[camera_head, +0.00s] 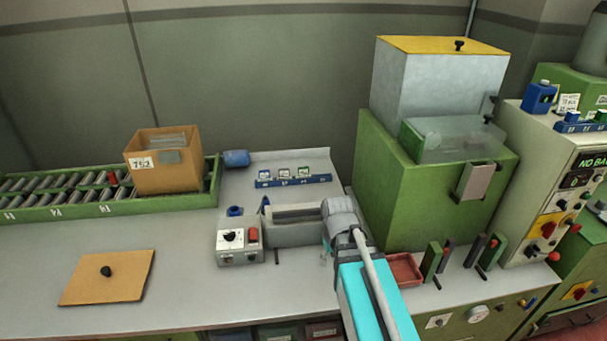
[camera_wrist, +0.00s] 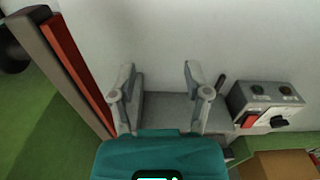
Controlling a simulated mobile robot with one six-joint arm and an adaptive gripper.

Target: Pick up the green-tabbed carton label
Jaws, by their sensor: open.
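Several small white carton labels stand in a blue rack (camera_head: 318,179) on the counter, near the back wall. The label with the green tab (camera_head: 303,172) is the rightmost one, in the head view. My gripper (camera_wrist: 160,78) is open and empty in the wrist view, its two fingers apart over the pale counter. In the head view my arm reaches in from the lower right and ends short of the rack, on the near side. My fingertips are hard to make out there. No label shows in the wrist view.
A control box (camera_head: 240,245) with a black knob and red switch stands left of my arm; it also shows in the wrist view (camera_wrist: 268,103). A green machine (camera_head: 430,190) stands right of the rack. A cardboard carton (camera_head: 163,176) sits on the roller conveyor (camera_head: 85,211).

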